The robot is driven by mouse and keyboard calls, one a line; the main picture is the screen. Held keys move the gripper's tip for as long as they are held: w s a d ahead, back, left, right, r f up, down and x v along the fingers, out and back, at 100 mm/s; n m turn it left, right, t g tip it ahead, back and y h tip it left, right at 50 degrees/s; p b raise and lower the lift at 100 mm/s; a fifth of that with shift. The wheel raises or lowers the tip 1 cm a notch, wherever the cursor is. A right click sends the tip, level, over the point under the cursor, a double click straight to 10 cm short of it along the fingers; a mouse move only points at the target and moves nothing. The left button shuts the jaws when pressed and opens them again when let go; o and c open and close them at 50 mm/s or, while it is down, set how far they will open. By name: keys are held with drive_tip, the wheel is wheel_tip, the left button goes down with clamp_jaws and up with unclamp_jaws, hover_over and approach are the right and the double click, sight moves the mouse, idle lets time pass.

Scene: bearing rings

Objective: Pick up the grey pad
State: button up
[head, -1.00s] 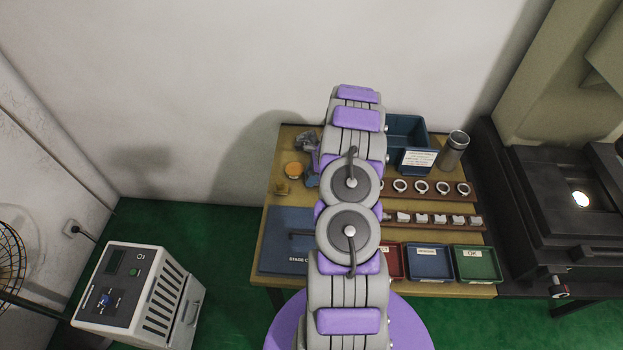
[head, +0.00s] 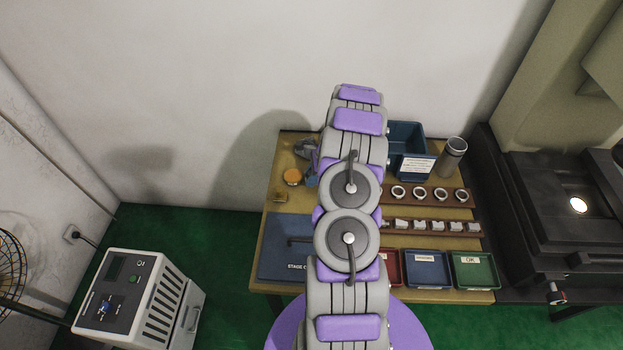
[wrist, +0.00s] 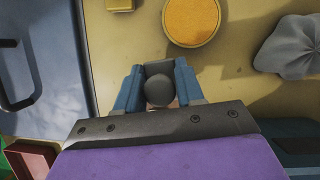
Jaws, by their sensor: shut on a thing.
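In the wrist view my gripper (wrist: 157,88) has its two blue fingers closed on a dark grey piece with a rounded end, which I take to be the grey pad (wrist: 158,91). The fingers touch it on both sides. I cannot tell whether it rests on the table or hangs just above it. In the head view my arm hides most of the gripper and the pad; only a bit of blue shows beside the arm, near the orange disc.
The orange disc (wrist: 192,20) and a small yellow block (wrist: 120,4) lie near the gripper. A crumpled grey cloth (wrist: 290,48) is at right, a blue board (wrist: 45,60) at left. Racks of rings (head: 432,195), small trays (head: 428,285) and a metal cup (head: 452,158) stand right of my arm.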

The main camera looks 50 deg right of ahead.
drive_tip(key=s+a+p, duration=0.1)
drive_tip(key=s, duration=0.3)
drive_tip(key=s+a+r+p, duration=0.1)
drive_tip(key=s, duration=0.4)
drive_tip(key=s+a, duration=0.1)
drive_tip(key=s, duration=0.4)
drive_tip(key=shift+s+a+r+p, duration=0.1)
drive_tip(key=shift+a+r+p, duration=0.2)
drive_tip(key=shift+r+p, duration=0.1)
drive_tip(key=shift+s+a, duration=0.3)
drive_tip(key=shift+s, duration=0.4)
